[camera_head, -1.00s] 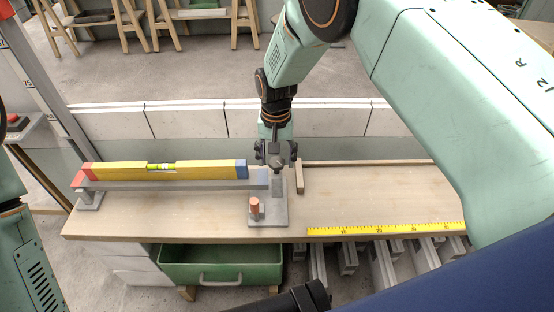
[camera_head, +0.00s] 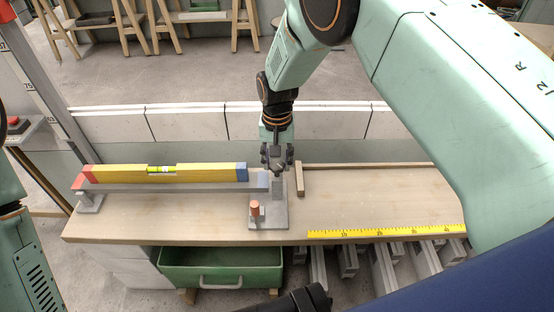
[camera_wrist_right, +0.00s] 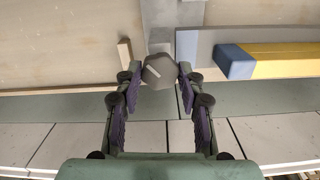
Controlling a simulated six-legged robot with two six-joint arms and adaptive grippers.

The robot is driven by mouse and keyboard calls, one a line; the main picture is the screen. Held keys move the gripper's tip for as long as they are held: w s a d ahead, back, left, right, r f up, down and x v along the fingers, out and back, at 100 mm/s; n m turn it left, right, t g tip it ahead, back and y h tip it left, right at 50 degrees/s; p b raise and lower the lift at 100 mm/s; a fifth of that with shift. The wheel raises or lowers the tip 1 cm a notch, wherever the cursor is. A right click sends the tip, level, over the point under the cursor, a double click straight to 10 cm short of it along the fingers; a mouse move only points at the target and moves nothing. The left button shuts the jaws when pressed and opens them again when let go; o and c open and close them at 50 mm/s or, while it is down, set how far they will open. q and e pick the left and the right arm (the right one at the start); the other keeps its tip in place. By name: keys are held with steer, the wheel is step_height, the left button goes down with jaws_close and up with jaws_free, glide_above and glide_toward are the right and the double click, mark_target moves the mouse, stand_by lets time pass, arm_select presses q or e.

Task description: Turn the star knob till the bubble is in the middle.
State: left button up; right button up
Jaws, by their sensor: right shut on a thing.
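The star knob (camera_wrist_right: 160,71) is a grey, many-sided knob with a pale line on top, seen in the right wrist view. My right gripper (camera_wrist_right: 158,74) is shut on it, one finger on each side. In the head view my right gripper (camera_head: 277,163) points down at the right end of the rail, and its fingers mostly hide the knob. The yellow spirit level (camera_head: 205,172), red at the left end and blue at the right, lies on the grey rail (camera_head: 180,185). Its green vial (camera_head: 161,170) is too small to place the bubble surely. My left gripper is out of view.
The wooden bench (camera_head: 180,216) carries a grey base plate with an orange-capped post (camera_head: 255,208) in front of the knob. A yellow ruler strip (camera_head: 385,230) lies along the front edge. A green drawer (camera_head: 220,265) hangs below. The bench's right side is mostly bare.

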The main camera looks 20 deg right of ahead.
steer(key=shift+r+n+p, duration=0.1)
steer(key=shift+n+p, duration=0.9)
steer(key=shift+p, duration=0.1)
steer(key=n+p, duration=0.2)
steer(key=shift+n, duration=0.3)
steer(key=n+p, duration=0.1)
steer(key=n, duration=0.2)
steer(key=shift+n+p, duration=0.3)
steer(key=shift+p, duration=0.05)
steer(key=shift+n+p, duration=0.6)
steer(key=shift+n, duration=1.2)
steer(key=o, duration=1.2)
